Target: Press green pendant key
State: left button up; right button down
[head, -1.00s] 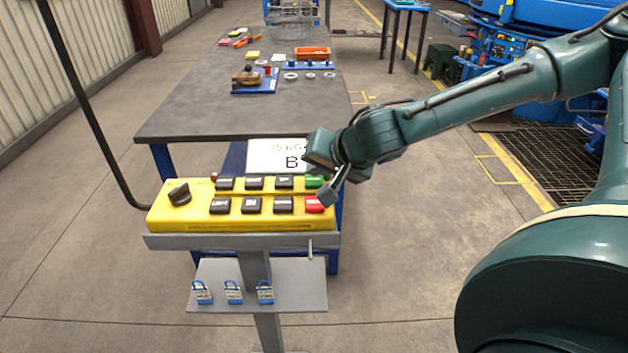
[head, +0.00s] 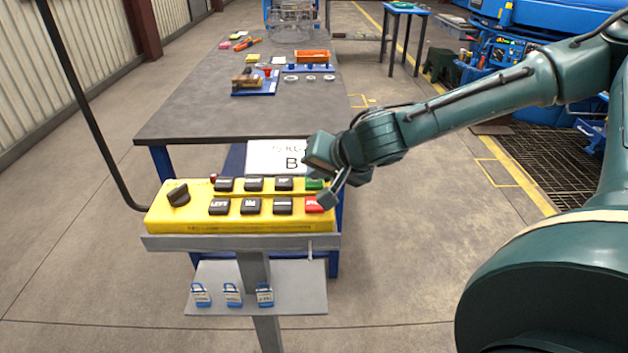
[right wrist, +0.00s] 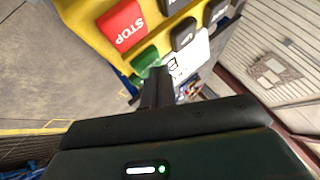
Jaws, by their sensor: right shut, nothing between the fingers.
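The yellow pendant (head: 160,217) lies on a grey stand, with a black knob, two rows of dark keys, a green key and a red key. The green key (head: 315,184) is at the right end of the back row, partly covered by my right gripper. It also shows in the right wrist view (right wrist: 146,60), just beyond the fingertips. The red STOP key (head: 313,204) is in front of it. My right gripper (head: 326,198) is shut and empty, its fingers pointing down at the pendant's right end. I cannot tell whether they touch the green key. My left gripper is out of view.
A white sign (head: 270,157) stands behind the pendant. A long grey table (head: 200,120) with an orange bin (head: 312,56) and small parts lies beyond. Blue padlocks (head: 233,295) sit on a lower shelf. A black bent pole (head: 85,110) rises at the left.

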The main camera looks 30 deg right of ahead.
aim_at(318, 184)
jog(key=shift+f, duration=0.2)
jog(key=shift+r, duration=0.1)
dwell(0.4)
jog(key=shift+r+p, duration=0.35)
jog(key=shift+r, duration=0.45)
jog(key=shift+r+p, duration=1.8)
jog(key=shift+r, duration=0.75)
